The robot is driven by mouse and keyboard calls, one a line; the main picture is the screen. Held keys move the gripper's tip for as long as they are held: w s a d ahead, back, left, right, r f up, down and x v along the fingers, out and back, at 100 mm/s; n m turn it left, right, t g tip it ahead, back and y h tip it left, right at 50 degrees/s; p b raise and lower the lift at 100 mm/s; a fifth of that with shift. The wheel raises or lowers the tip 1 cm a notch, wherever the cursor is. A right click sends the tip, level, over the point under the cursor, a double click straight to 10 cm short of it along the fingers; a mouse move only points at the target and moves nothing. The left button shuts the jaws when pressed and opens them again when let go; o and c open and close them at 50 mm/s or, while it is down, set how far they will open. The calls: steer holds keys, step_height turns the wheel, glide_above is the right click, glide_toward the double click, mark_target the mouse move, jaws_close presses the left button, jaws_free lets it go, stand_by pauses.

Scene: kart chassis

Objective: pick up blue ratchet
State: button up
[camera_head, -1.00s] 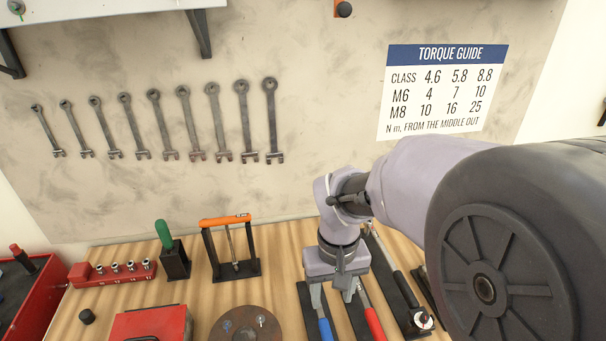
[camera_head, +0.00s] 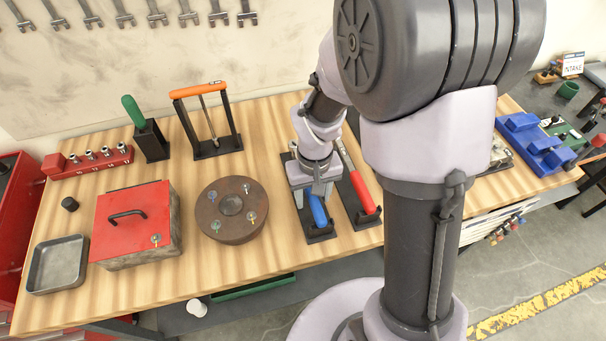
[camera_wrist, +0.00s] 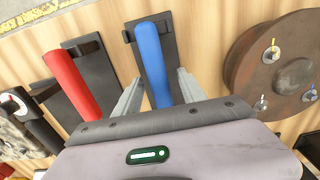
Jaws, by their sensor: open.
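The blue ratchet (camera_head: 318,210) lies on a black holder (camera_head: 322,238) on the wooden bench, and only its blue handle shows clearly. Its far end is hidden under my gripper. My gripper (camera_head: 314,200) is open above the ratchet, pointing down. In the wrist view the blue handle (camera_wrist: 150,55) runs between the two fingers (camera_wrist: 157,95), one on each side, with a gap to each. I cannot tell how high the fingertips are above the holder.
A red-handled tool (camera_head: 360,190) on its own black holder lies close on the right. A round brown plate (camera_head: 225,228) stands to the left, beside a red-lidded box (camera_head: 130,215). A green-handled tool (camera_head: 133,110) and an orange-handled tool (camera_head: 198,88) stand behind.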

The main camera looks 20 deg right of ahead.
steer(key=shift+c, duration=0.5)
jaws_close()
steer(key=shift+r, duration=0.1)
stand_by(0.8)
